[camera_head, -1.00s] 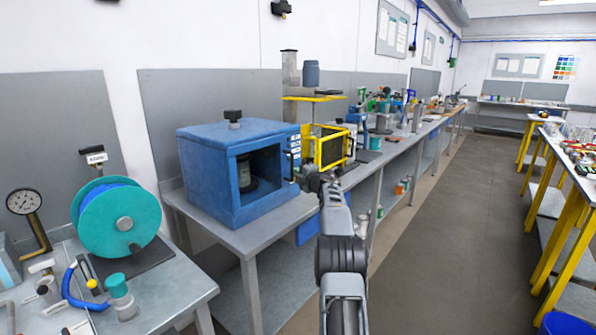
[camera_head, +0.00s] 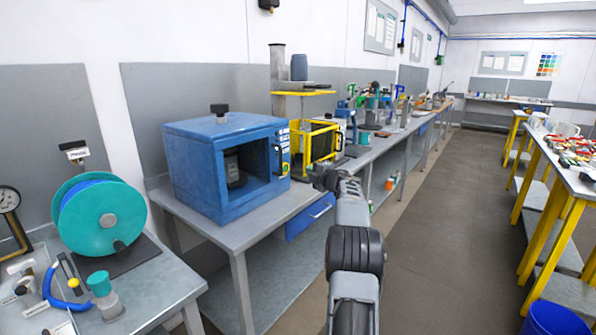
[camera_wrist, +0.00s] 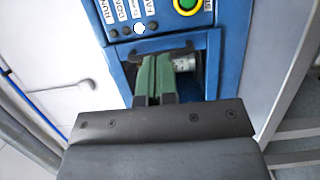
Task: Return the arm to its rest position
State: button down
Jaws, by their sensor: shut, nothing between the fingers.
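My arm reaches up from the bottom of the head view, bent at a dark joint. Its far end lies in front of the benches, right of the blue machine (camera_head: 195,165). My gripper (camera_wrist: 153,62) shows in the wrist view as two green fingers, closed together with nothing held. Its tips overlap the view of the blue machine's front (camera_wrist: 232,60), below the panel with a green button (camera_wrist: 187,4). I cannot tell whether they touch it. In the head view the fingers are too small and foreshortened to make out.
The blue machine has an open chamber holding a dark drum (camera_head: 234,168). A yellow-framed machine (camera_head: 318,143) stands behind it. A teal reel (camera_head: 103,215) is on the left bench. The aisle floor (camera_head: 445,220) is clear, with yellow-legged tables at right.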

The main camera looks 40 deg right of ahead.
jog(key=shift+s+d, duration=0.35)
jog(key=shift+s, duration=0.3)
jog(key=shift+s+d, duration=0.35)
jog(key=shift+s, duration=0.35)
jog(key=shift+s+d, duration=0.35)
jog(key=shift+s, duration=0.3)
